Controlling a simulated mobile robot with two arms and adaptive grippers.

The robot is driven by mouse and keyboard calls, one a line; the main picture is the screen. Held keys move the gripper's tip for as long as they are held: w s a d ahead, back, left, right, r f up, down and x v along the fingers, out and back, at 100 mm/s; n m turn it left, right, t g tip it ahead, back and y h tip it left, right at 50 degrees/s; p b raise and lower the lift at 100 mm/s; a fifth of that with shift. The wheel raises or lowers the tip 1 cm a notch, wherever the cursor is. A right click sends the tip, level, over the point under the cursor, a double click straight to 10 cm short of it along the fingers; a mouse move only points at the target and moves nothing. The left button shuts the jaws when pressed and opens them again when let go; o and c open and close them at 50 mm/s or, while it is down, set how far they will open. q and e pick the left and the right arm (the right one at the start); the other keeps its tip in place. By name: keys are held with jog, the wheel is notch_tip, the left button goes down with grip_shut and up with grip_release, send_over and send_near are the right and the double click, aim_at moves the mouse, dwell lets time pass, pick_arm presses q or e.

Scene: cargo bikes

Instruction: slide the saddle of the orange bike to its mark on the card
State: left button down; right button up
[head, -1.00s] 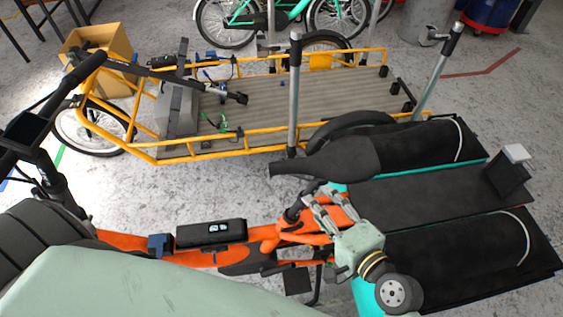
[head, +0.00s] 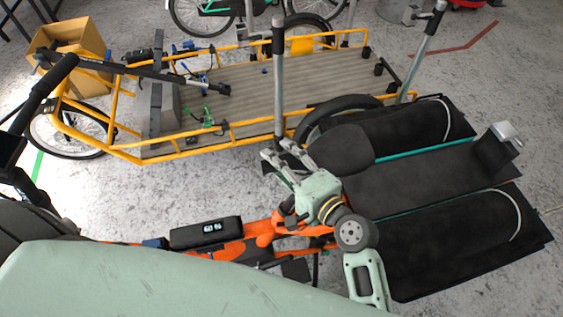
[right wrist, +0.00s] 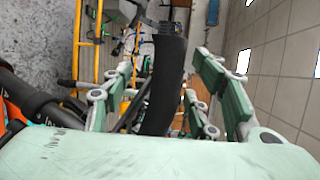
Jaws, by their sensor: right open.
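The orange bike (head: 262,233) lies across the lower middle of the head view. Its black saddle (head: 342,150) is beside my right gripper (head: 275,151), which covers the narrow front of the saddle there. In the right wrist view the dark saddle nose (right wrist: 166,85) shows between the spread fingers. The right gripper is open, and I cannot tell whether a finger touches the saddle. The seat post is largely hidden behind the gripper. I cannot make out the card or its mark. My left gripper is not in view.
A yellow cargo bike (head: 152,156) with a slatted deck stands just beyond. Black pads (head: 430,185) with teal edges lie right of the gripper. A metal post (head: 279,85) rises close behind it. A cardboard box (head: 70,45) stands at the upper left.

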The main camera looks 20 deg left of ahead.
grip_shut()
dwell(0.5)
